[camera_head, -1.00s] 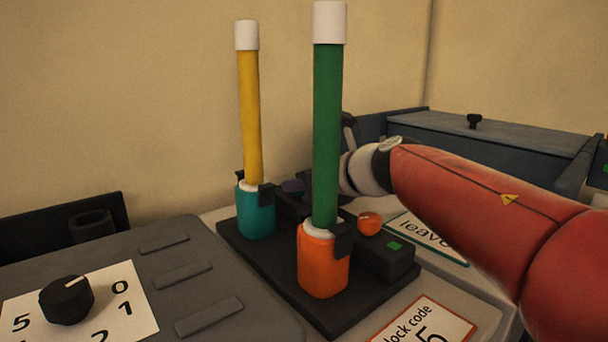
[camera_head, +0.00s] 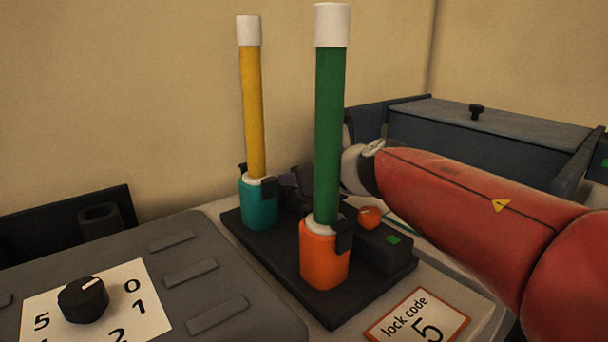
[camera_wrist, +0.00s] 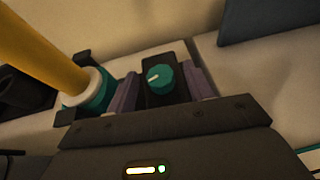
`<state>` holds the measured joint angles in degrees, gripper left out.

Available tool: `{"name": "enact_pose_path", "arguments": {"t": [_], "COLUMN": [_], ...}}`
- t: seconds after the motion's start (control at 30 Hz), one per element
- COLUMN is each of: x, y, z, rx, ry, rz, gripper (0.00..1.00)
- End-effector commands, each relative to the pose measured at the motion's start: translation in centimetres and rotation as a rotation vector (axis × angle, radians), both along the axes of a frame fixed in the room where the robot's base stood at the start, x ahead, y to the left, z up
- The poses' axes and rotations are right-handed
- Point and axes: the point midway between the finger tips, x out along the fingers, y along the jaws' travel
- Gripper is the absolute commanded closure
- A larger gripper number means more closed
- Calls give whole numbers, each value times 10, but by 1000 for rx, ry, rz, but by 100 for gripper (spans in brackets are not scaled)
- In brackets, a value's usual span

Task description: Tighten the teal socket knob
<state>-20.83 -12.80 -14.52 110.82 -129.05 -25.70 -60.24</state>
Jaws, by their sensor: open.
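The teal socket knob (camera_wrist: 160,77) sits on a dark block in the wrist view, with a white pointer mark on its face. My gripper (camera_wrist: 160,88) is open, with one purplish finger on each side of the knob's block; I cannot tell whether they touch it. In the head view the knob is hidden, and my gripper (camera_head: 290,181) is mostly hidden behind the green tube. The teal socket (camera_head: 259,206) holds an upright yellow tube (camera_head: 253,115); they also show at the left of the wrist view.
An orange socket (camera_head: 324,262) holds a tall green tube (camera_head: 330,130) on the same dark base (camera_head: 345,306). An orange knob (camera_head: 369,217) is on the base's near block. A panel with a black dial (camera_head: 83,300) is at left. A lidded blue-grey box (camera_head: 480,130) stands behind.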

Motion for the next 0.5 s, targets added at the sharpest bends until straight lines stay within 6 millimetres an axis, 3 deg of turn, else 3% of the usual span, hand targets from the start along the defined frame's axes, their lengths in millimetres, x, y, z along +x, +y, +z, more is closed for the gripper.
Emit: {"name": "enact_pose_path", "arguments": {"t": [0.17, 0.5], "x": [-7, -51], "y": [-5, -30], "z": [5, 26], "rx": [1, 2], "ry": [-3, -3], "rz": [-2, -2], "gripper": [48, 48]}}
